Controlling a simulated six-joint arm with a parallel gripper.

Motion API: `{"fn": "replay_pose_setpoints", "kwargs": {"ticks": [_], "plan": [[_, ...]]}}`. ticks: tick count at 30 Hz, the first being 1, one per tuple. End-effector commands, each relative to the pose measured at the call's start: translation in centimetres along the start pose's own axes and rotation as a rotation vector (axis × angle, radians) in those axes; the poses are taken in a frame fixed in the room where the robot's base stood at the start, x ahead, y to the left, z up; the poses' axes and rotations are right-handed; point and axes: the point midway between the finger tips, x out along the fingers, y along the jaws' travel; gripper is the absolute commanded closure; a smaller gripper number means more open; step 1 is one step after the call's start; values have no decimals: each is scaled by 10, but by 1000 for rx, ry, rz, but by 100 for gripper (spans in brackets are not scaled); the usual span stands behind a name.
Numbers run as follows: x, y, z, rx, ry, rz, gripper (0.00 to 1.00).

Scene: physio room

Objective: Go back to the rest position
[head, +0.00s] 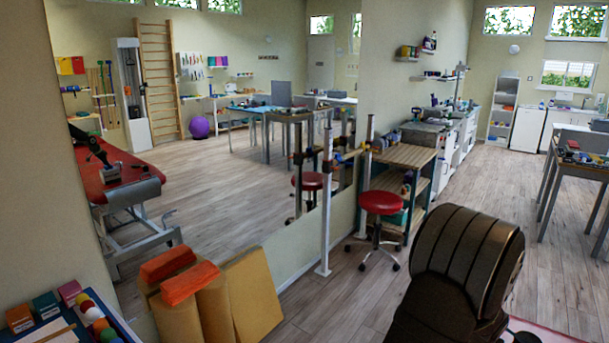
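My gripper is not visible in the head view. A large dark brown ribbed, rounded form (465,255) fills the lower right foreground; I cannot tell what it is. In the mirror (240,190) on the left, a red padded couch (125,186) shows with a dark arm-like object (92,148) on it. I cannot tell whether that object is a reflection of my arm.
A red stool (380,203) stands by a wooden workbench (402,156) and a white post (326,215). Yellow foam pieces (250,295) lean at lower left, near a blue tray (118,322) with coloured balls. A table (585,172) stands at right. The wooden floor between is open.

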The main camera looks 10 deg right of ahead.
Motion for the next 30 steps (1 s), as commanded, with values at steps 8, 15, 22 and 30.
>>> {"fn": "replay_pose_setpoints", "kwargs": {"ticks": [8,15,22,30], "plan": [[-30,0,-13,0,6,1,41],[-32,0,-14,0,4,1,41],[-29,0,-12,1,4,0,41],[-12,0,-3,0,8,1,41]]}}
